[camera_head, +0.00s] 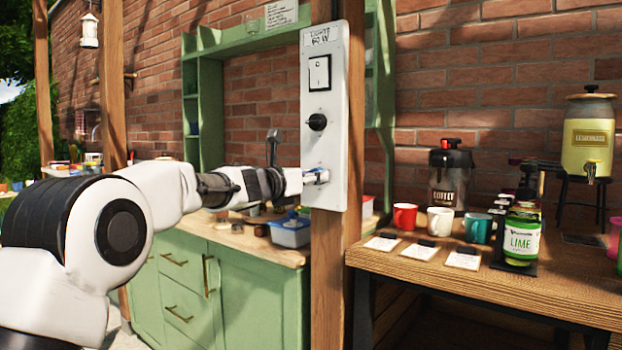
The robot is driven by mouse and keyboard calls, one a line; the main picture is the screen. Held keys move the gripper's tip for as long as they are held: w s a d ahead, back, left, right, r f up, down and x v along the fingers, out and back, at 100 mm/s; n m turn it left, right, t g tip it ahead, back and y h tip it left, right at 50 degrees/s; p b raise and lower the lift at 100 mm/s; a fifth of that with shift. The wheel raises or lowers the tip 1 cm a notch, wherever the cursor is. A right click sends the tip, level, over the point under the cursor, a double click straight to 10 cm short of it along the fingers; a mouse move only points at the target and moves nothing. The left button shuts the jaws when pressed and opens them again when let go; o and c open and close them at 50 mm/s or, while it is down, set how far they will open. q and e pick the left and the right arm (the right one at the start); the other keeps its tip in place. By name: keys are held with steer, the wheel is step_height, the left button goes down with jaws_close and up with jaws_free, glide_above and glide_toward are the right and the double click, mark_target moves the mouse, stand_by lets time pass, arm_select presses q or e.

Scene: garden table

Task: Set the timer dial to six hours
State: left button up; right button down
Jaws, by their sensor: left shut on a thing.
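A tall white control panel (325,60) is fixed to a wooden post. It carries a handwritten label at the top, a rocker switch (320,73) and a black round knob (317,122) below it. My left gripper (319,176) reaches in from the left to the lower part of the panel, below the black knob. It is shut on a small control there, which I take to be the timer dial. The gripper covers most of that dial, so its marks and setting cannot be read. My right gripper is not in view.
A wooden table (520,290) at the right bears mugs, a coffee dispenser (450,175) and a lime bottle (522,234). A green cabinet (245,285) with a blue tub (290,231) on its counter stands behind my left arm. Brick wall lies behind the panel.

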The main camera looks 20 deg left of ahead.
arm_select(q)
steer(key=shift+f, duration=0.2)
steer(key=o, duration=1.2)
steer(key=shift+c, duration=0.2)
steer(key=shift+r, duration=0.1)
steer(key=v, duration=1.2)
